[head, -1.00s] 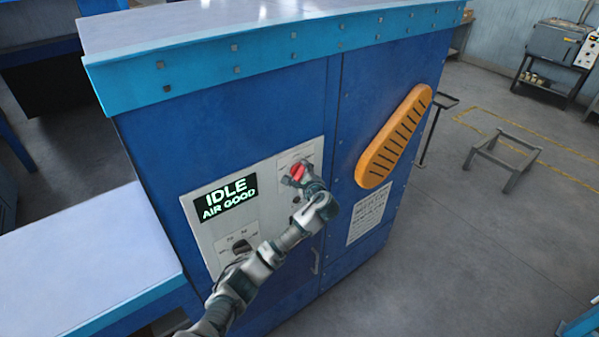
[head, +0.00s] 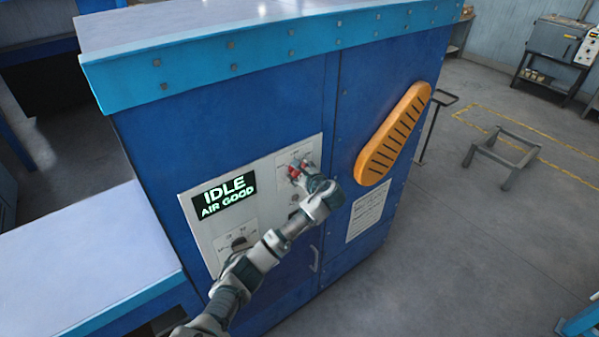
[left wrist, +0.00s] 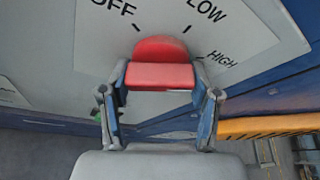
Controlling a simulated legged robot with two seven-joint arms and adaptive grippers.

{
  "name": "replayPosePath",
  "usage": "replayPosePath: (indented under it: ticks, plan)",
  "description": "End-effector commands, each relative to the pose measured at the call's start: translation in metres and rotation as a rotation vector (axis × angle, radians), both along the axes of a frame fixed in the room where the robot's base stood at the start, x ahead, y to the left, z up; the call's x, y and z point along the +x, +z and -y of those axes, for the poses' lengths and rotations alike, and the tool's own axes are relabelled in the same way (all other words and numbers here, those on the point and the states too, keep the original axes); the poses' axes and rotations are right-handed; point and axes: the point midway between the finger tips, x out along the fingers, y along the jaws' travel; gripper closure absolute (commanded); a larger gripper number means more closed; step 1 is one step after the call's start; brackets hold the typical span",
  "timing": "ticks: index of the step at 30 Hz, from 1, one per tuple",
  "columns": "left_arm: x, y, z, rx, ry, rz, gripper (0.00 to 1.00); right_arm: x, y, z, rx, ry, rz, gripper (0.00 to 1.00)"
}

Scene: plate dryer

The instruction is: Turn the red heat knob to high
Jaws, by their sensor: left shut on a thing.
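The red heat knob (head: 293,171) is on the upper right of the grey control panel (head: 268,214). My left gripper (head: 297,172) is at the knob, with its fingers on the knob's two sides. In the left wrist view the red knob (left wrist: 160,66) sits between the fingertips of my left gripper (left wrist: 160,76), which is shut on it. The labels OFF (left wrist: 115,7), LOW (left wrist: 205,10) and HIGH (left wrist: 222,60) show around it. I cannot tell which mark the knob points to. My right gripper is not in view.
A lit display (head: 224,195) reads IDLE, AIR GOOD. A dark dial (head: 240,243) is below it. An orange slotted guard (head: 393,134) and a white notice (head: 367,211) are on the blue cabinet (head: 215,130) to the right. The floor on the right is mostly clear.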

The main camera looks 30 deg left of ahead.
Motion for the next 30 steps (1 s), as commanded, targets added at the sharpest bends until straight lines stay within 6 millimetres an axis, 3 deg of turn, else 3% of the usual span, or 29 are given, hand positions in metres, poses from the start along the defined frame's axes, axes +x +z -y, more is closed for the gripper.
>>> replayPosePath:
  ticks: [1,6,7,10,22,30]
  plan:
    - [-0.001,-0.008,0.002,-0.005,-0.001,-0.016,0.73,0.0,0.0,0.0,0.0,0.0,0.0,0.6]
    - [-0.001,-0.008,0.001,-0.006,0.0,-0.014,0.73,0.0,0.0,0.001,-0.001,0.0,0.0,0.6]
    - [-0.001,-0.008,0.001,-0.006,0.0,-0.014,0.36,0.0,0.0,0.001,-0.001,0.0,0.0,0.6]
    - [-0.001,-0.007,0.001,-0.006,-0.001,-0.011,0.12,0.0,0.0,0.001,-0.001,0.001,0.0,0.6]
    - [-0.004,0.0,0.003,-0.004,-0.002,-0.001,0.12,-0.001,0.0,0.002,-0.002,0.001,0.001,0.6]
    - [-0.03,0.017,0.045,-0.005,-0.004,0.0,0.12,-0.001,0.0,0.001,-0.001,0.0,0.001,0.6]
